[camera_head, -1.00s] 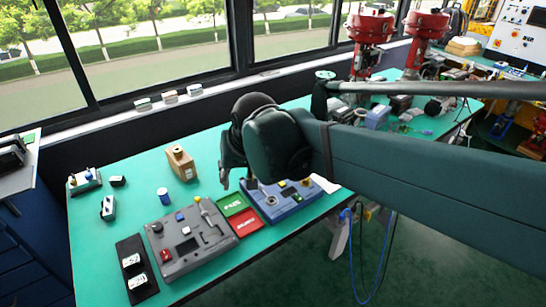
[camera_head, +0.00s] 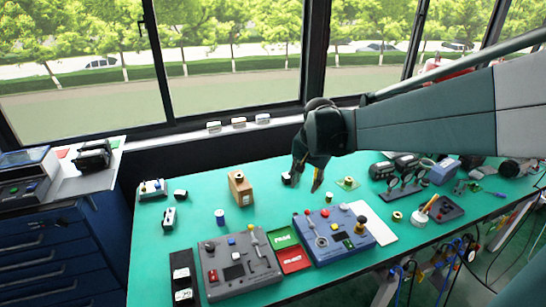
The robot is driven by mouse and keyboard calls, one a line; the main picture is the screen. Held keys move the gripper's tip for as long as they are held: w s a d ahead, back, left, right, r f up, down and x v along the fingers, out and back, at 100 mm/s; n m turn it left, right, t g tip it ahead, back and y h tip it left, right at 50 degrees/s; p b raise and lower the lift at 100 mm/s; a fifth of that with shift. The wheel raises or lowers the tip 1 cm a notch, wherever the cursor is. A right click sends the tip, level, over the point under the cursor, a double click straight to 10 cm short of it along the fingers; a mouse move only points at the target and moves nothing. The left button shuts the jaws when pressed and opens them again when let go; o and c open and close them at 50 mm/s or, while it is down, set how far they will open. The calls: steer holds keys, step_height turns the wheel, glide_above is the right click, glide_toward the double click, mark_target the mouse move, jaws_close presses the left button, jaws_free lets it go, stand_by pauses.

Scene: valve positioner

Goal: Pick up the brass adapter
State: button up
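Another brass-coloured ring-like piece (camera_head: 397,216) lies farther right, beside the white sheet. My gripper (camera_head: 307,180) points down over the middle of the table, a little left of and above the first brass piece in the picture. Its fingers look apart, with nothing seen between them. My gripper and forearm hide part of the table's back edge.
A blue control panel (camera_head: 322,243) and a grey one (camera_head: 222,270) stand at the front, with green and red trays (camera_head: 293,259) between them. A cardboard-coloured block (camera_head: 240,188) stands left of my gripper. Tools and clamps (camera_head: 402,184) crowd the right.

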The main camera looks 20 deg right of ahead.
steer(key=w+d+f+m+g+p, duration=0.25)
steer(key=w+d+f+m, duration=0.3)
steer(key=w+d, duration=0.35)
steer(key=m+p, duration=0.3)
glide_above(329, 194)
steer(key=shift+g+y, duration=0.35)
steer(key=shift+y, duration=0.05)
step_height(329, 194, down, 8)
steer(key=shift+a+f, duration=0.15)
steer(key=shift+f, duration=0.1)
steer(key=shift+d+f, duration=0.2)
steer(key=shift+f, duration=0.05)
steer(key=shift+f, duration=1.3)
steer(key=shift+s+f+b, duration=0.15)
steer(key=shift+f+b, duration=0.45)
steer(key=shift+f, duration=2)
